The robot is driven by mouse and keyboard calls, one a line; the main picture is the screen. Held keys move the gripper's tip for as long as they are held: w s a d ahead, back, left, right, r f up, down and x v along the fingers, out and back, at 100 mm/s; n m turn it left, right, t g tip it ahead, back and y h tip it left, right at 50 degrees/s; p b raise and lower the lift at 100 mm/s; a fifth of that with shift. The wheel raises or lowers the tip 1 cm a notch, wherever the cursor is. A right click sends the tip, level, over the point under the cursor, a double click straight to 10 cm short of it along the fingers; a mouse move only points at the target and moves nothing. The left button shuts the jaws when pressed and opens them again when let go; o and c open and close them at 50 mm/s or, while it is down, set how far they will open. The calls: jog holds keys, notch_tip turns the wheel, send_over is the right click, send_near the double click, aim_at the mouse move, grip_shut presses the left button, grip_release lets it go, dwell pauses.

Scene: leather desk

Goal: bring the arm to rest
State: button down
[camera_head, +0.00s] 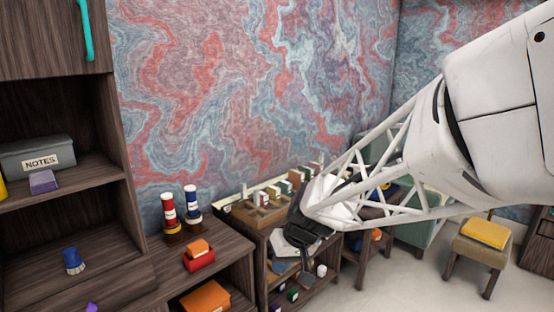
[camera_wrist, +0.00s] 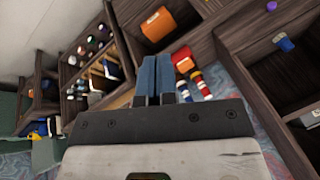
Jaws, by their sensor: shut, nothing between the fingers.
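My gripper (camera_head: 290,243) reaches in from the right in the head view, ending in front of a low shelf unit crowded with small things. In the wrist view the two blue-grey fingers of my gripper (camera_wrist: 156,78) are side by side and shut, with nothing held. In the head view the arm and its white lattice hide part of the shelf unit and what stands behind it.
A stool with a yellow block (camera_head: 485,233) stands right. Bare floor (camera_head: 400,285) lies between.

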jog(key=s+d+r+m+h, duration=0.2)
jog(key=s+d+r, duration=0.1)
jog(key=s+d, duration=0.6)
jog(key=s+d+r+m+t+h, duration=0.1)
jog(key=s+d+r+m+h, duration=0.1)
jog(key=s+d, duration=0.6)
jog(key=s+r, duration=0.1)
jog(key=s, duration=0.4)
jog(key=shift+s+d+r+m+h, duration=0.15)
jog(key=shift+s+d+m+h, duration=0.15)
jog(key=shift+d+h, duration=0.1)
